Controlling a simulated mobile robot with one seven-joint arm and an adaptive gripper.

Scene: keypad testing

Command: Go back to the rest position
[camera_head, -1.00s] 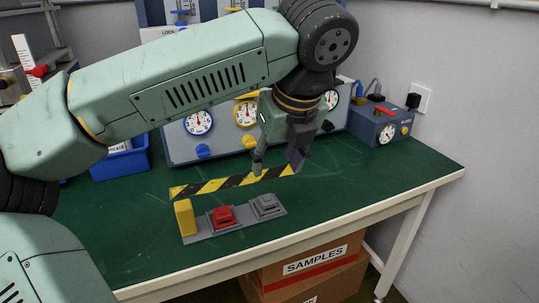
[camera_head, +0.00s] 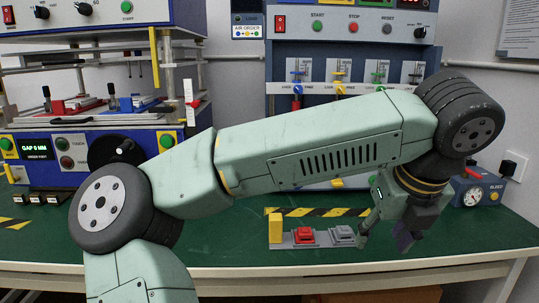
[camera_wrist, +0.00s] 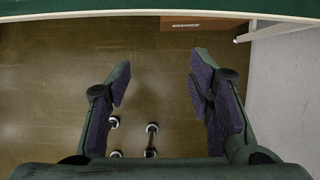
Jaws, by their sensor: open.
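My gripper (camera_head: 383,240) is open and empty, its fingers pointing down. In the head view it shows at the right, overlapping the right end of the button strip. In the wrist view the spread fingers (camera_wrist: 160,78) have only floor between them, with the bench edge at the top, so the gripper is out in front of the bench. The grey button strip on the bench carries a yellow block (camera_head: 275,228), a red button (camera_head: 303,235) and a grey button (camera_head: 342,234). My arm is bent, its elbow at the left.
The green bench top (camera_head: 225,240) has a pale front edge (camera_wrist: 100,14). Gauge and switch panels (camera_head: 350,60) stand behind my arm. A press-like machine (camera_head: 90,145) stands at the left, a small blue gauge box (camera_head: 474,190) at the right. A cardboard box (camera_wrist: 188,24) is under the bench.

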